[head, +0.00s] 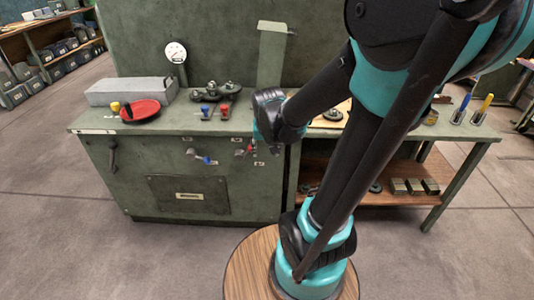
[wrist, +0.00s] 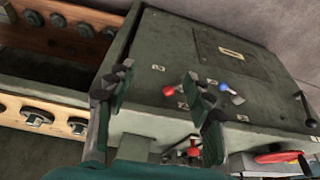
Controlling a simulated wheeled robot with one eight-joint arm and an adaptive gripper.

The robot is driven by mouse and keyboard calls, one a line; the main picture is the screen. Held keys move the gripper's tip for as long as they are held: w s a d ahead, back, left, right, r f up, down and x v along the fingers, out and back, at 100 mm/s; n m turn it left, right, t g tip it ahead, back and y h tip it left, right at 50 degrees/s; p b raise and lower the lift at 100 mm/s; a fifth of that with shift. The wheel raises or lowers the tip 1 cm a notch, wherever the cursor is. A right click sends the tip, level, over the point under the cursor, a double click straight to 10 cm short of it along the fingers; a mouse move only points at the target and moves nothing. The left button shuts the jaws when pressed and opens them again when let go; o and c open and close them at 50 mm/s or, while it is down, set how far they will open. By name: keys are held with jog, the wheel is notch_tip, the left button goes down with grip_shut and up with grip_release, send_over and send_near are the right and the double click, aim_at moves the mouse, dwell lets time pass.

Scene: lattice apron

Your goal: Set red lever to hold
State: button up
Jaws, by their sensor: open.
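The red lever (head: 243,152) is on the front face of the green bench cabinet, just left of my gripper (head: 267,142). In the wrist view the red lever's round knob (wrist: 168,91) shows between my two spread fingers (wrist: 157,74), nearer the right one. The fingers are open and nothing is between their pads; I cannot tell whether either touches the lever. Small pale label plates (wrist: 158,68) sit around the lever, but their text is too small to read. In the head view my arm hides part of the area right of the lever.
A blue lever (head: 203,158) sits left of the red one. A dark handle (head: 112,152) is further left on the cabinet (head: 150,205). Open shelving lies to the right.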

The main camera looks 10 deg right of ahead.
jog(key=shift+s+f, duration=0.15)
jog(key=shift+s, duration=0.35)
jog(key=shift+w, duration=0.2)
jog(key=c, duration=0.4)
jog(key=w+a+h, duration=0.1)
jog(key=w, duration=0.2)
jog(key=w+a+h, duration=0.1)
jog(key=w, duration=0.2)
jog(key=w+f+n+h, duration=0.1)
jog(key=w, duration=0.2)
jog(key=shift+w+a+f, duration=0.1)
jog(key=shift+w+a, duration=0.1)
jog(key=shift+a, duration=0.2)
grip_shut()
jog(key=w+a+f+t+h, duration=0.1)
jog(key=w+a+f+h, duration=0.2)
jog(key=w+a, duration=0.5)
send_over(246, 152)
notch_tip(246, 152, down, 7)
jog(key=shift+s+a+r, duration=0.1)
jog(key=shift+a, duration=0.05)
